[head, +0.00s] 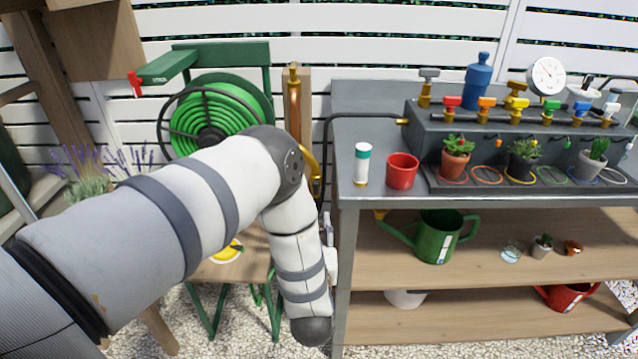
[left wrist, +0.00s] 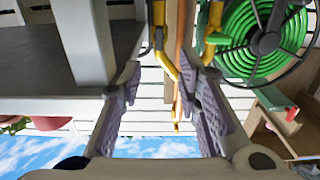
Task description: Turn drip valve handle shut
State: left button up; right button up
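A row of small drip valves with coloured handles sits on the grey manifold box (head: 450,125) on the bench: red (head: 452,102), orange (head: 486,103), yellow (head: 517,103), green (head: 551,105), blue (head: 580,107) and white (head: 610,109). A grey-handled brass valve (head: 428,75) stands at their left. The frames do not show which handle is meant. My left arm hangs down left of the bench, well away from the valves. In the left wrist view my left gripper (left wrist: 160,78) is open, with nothing between its fingers. My right gripper is not in view.
A white bottle (head: 362,165) and red cup (head: 402,171) stand at the bench's left. Potted plants (head: 455,163) stand before the manifold. A brass pipe (head: 293,105) and green hose reel (head: 215,115) are behind my left arm. A green watering can (head: 438,238) is on the shelf.

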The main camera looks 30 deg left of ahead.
aim_at(316, 189)
pick_arm(q)
jog(key=b+x, duration=0.1)
jog(key=x, duration=0.9)
jog(key=shift+w+a+f, duration=0.1)
jog(key=shift+w+f, duration=0.05)
jog(key=shift+w, duration=0.05)
jog(key=shift+w+a, duration=0.25)
jog(key=shift+w, duration=0.2)
grip_shut()
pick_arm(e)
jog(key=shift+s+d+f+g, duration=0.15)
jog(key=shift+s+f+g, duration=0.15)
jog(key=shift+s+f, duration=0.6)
